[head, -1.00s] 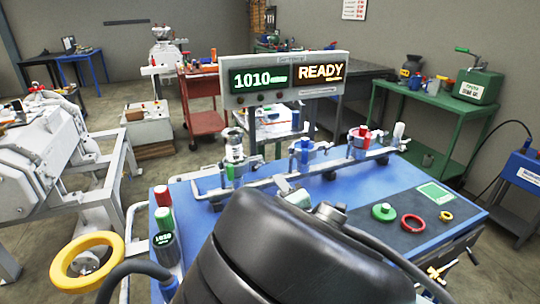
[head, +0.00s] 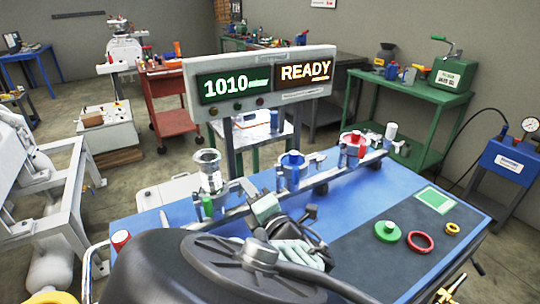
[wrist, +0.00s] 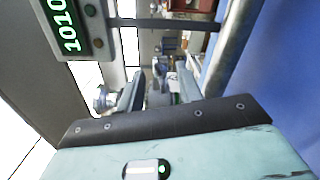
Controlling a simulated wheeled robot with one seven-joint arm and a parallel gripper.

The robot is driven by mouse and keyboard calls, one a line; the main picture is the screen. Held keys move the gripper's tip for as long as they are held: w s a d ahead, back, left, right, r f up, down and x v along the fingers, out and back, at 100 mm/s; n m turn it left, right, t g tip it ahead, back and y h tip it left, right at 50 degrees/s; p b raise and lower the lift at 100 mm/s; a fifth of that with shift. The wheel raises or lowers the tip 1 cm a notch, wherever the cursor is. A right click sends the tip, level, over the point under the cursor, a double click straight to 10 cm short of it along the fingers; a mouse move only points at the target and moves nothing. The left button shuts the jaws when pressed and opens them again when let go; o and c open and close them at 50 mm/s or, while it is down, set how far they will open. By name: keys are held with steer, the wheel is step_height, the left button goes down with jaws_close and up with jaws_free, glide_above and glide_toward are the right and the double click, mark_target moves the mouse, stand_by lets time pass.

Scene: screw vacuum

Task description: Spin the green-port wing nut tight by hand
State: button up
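The green port is a silvery upright flange (head: 207,162) with a green part (head: 208,206) low beside it, on the rail at the back of the blue bench. Its wing nut is too small to make out in the head view. My gripper (head: 247,187) is just right of this port, its pale green body (head: 265,207) behind the fingertips. In the wrist view my gripper (wrist: 160,88) shows two grey fingers spread apart, with small metal parts beyond and between them. I cannot tell whether one of these is the wing nut. I see nothing clearly held.
Blue-capped (head: 292,160) and red-capped (head: 354,138) ports stand farther right on the rail. The display (head: 262,82) reads 1010 and READY behind the bench. A green disc (head: 388,231), red ring (head: 420,242) and yellow ring (head: 452,229) lie on the dark mat at right.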

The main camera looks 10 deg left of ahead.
jaws_close()
steer(key=shift+s+a+f+m+b, duration=0.1)
steer(key=shift+f+m+b, duration=0.05)
steer(key=shift+m+b, duration=5.6)
steer(key=shift+s+f+m+b, duration=0.1)
steer(key=shift+m+b, duration=3.8)
steer(key=shift+m, duration=3.65)
